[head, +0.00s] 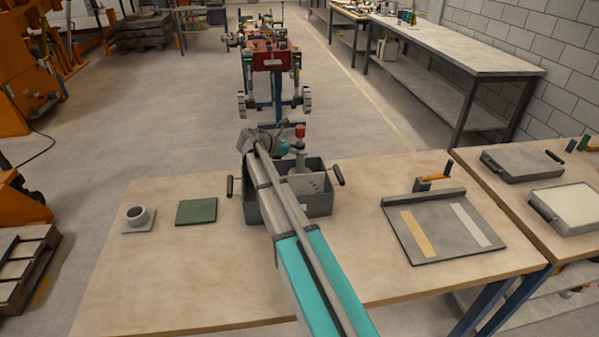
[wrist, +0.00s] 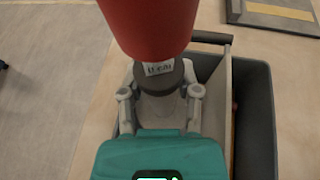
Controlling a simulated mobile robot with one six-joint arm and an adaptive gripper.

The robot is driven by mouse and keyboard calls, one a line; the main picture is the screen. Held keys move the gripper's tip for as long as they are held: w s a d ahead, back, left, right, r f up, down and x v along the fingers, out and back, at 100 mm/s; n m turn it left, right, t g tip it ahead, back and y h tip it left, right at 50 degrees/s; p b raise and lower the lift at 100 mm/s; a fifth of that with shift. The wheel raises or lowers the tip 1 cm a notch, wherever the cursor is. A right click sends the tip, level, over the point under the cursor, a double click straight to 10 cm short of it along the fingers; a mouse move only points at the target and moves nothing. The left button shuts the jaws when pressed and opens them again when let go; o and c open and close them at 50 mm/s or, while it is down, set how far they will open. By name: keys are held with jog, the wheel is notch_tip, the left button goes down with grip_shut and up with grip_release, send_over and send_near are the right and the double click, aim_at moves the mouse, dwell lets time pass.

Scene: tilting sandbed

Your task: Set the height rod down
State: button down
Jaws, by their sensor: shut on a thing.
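The height rod (head: 300,131) has a red top and a grey lower part. In the head view it stands roughly upright over the far side of a grey bin. My gripper (head: 297,150) is shut on it. In the wrist view the rod (wrist: 148,25) fills the top middle, with a small printed label on its grey collar, and my gripper's fingers (wrist: 160,95) close on both sides of that collar. The rod's lower end is hidden, so I cannot tell whether it touches anything.
The grey bin (head: 318,205) has a divider and black side handles. Left on the table are a green pad (head: 197,211) and a grey cup on a square plate (head: 138,217). A grey board with two strips (head: 445,245) lies right. The table's front left is clear.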

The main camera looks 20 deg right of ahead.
aim_at(300, 164)
jog(key=shift+f+b, duration=0.85)
jog(key=shift+f, duration=0.3)
jog(key=shift+f+b, duration=1.95)
jog(key=shift+f, duration=0.1)
jog(key=shift+c, duration=1.6)
grip_release()
jog(key=shift+a+r, duration=0.1)
jog(key=shift+r, duration=0.15)
jog(key=s+p+v, duration=0.1)
jog(key=p+v, duration=0.3)
jog(key=v, duration=0.7)
jog(key=shift+w+a+r+p, duration=0.15)
jog(key=shift+w+a+p, duration=0.2)
jog(key=shift+w, duration=0.15)
